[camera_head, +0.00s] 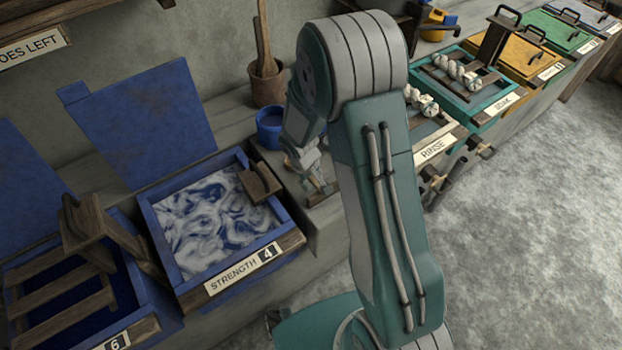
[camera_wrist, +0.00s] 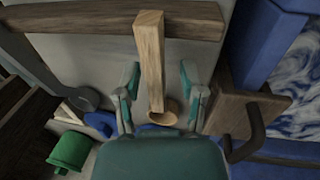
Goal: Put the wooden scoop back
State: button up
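The wooden scoop shows in the wrist view, with a pale square handle (camera_wrist: 150,50) and a small round bowl (camera_wrist: 164,118) partly hidden by my gripper's body. My gripper (camera_wrist: 158,80) is open, one finger on each side of the handle with a visible gap on both sides. In the head view my gripper (camera_head: 315,178) is low over the bench, right of the blue vat marked STRENGTH 4 (camera_head: 245,263). The scoop is too small and covered there to make out clearly.
A wooden bar (camera_wrist: 70,20) crosses the top of the wrist view. A wooden block with a dark handle (camera_wrist: 235,105) is close on the right. A green cup (camera_wrist: 70,150) is at lower left. A blue bucket (camera_head: 270,128) and a brown pot with sticks (camera_head: 266,85) stand behind.

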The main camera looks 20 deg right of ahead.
jog(key=shift+d+r, duration=0.1)
jog(key=s+r+m+t+y, duration=0.1)
jog(key=s+r, duration=0.4)
jog(key=r, duration=0.8)
jog(key=s+r+m+t, duration=0.1)
jog(key=s+r, duration=0.3)
jog(key=r, duration=0.8)
jog(key=s+r+m+t, duration=0.1)
jog(key=s+r, duration=0.2)
jog(key=s, duration=0.3)
jog(key=s+r+m+t+y, duration=0.1)
jog(key=s+r, duration=0.2)
jog(key=s, duration=0.3)
jog(key=shift+r+t, duration=0.2)
jog(key=shift+t, duration=0.2)
